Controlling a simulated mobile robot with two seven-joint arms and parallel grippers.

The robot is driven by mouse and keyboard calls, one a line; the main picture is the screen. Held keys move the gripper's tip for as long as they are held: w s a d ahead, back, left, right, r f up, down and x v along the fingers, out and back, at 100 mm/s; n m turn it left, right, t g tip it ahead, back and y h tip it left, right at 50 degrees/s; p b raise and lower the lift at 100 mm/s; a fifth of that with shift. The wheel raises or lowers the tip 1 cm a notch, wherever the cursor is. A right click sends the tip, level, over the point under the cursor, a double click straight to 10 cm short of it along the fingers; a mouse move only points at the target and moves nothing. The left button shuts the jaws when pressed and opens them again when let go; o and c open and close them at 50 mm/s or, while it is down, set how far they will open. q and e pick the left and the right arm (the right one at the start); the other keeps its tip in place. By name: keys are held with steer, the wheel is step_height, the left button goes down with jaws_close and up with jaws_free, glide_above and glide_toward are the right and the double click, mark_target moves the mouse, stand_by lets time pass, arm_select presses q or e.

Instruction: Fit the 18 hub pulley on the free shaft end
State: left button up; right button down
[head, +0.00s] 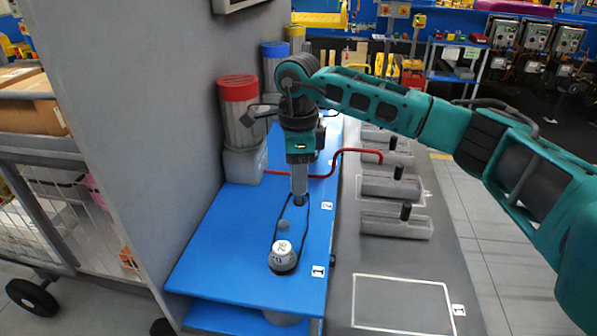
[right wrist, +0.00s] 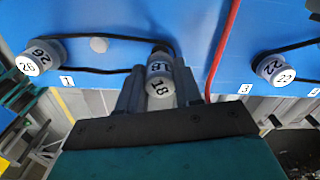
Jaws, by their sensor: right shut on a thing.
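My right gripper (head: 299,192) comes down over the blue panel (head: 235,235) near the label 2. In the right wrist view the right gripper (right wrist: 160,92) is shut on the 18 hub pulley (right wrist: 159,80), a grey hub marked 18. The pulley lies in line with a dark round part at the belt's end, just beyond it. I cannot tell whether the pulley is around the shaft or only touching it. The shaft end itself is hidden. In the head view the fingers hide most of the pulley. My left gripper is in neither view.
A hub pulley marked 26 (head: 284,256) sits at the near end of the black belt, by a small grey idler (head: 285,227). A 22 pulley (right wrist: 273,68) stands farther along. A red pipe (head: 345,152) crosses nearby. Grey blocks with black pegs (head: 396,221) line the right side.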

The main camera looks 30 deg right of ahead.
steer(key=shift+f+b, duration=0.9)
steer(key=shift+f, duration=0.5)
steer(key=c, duration=0.7)
jaws_free()
step_height(320, 180, up, 13)
steer(key=shift+f+p, duration=0.15)
steer(key=shift+p, duration=0.15)
